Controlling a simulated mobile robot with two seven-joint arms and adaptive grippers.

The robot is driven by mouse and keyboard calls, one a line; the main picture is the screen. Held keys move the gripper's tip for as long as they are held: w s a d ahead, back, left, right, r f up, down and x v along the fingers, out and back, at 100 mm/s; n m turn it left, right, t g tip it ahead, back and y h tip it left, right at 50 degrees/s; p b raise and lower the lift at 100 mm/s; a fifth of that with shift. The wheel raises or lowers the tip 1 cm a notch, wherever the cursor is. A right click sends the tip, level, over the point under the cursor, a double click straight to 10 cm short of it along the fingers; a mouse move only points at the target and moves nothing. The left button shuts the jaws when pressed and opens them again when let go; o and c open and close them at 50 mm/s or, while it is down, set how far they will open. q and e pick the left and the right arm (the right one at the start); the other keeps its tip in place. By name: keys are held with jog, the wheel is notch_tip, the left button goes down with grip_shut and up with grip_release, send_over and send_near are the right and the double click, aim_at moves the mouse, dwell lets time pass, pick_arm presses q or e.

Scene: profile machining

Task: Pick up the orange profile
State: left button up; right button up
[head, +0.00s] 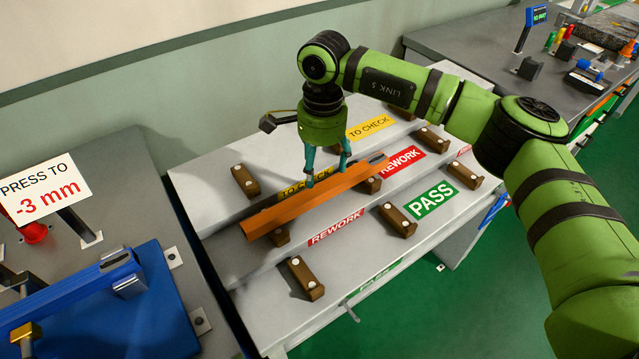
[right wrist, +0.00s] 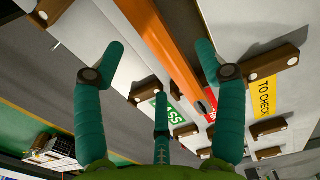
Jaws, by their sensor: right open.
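The orange profile (head: 300,207) is a long straight bar. In the head view it lies slantwise over brown support blocks on the stepped grey rack (head: 240,275), between the yellow TO CHECK and red REWORK labels. My right gripper (head: 328,176) points down over the profile's middle to far part, with its fingers open. In the right wrist view the profile (right wrist: 166,45) passes between the spread teal fingers of the gripper (right wrist: 160,62). I cannot tell whether any finger touches it. My left gripper is not in view.
Brown blocks (head: 397,220) stand on the rack's steps, next to a green PASS label (head: 431,199). A blue fixture (head: 100,305) is on the left bench. Another grey bench (head: 470,45) with small devices is at the back right. A wall rises behind the rack.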

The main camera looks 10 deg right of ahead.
aim_at(323, 190)
jog(key=shift+d+f, duration=0.1)
jog(key=shift+d, duration=0.25)
jog(key=shift+s+f+h+p, duration=0.1)
jog(key=shift+f+h+p, duration=0.25)
jog(key=shift+p, duration=0.1)
jog(key=f+p, duration=0.2)
jog(key=f, duration=0.2)
jog(key=shift+s+a+f+p, duration=0.1)
jog(key=shift+s+f+p, duration=0.2)
jog(key=shift+f+p, duration=0.1)
jog(key=shift+f, duration=0.45)
jog(key=shift+w, duration=0.1)
grip_shut()
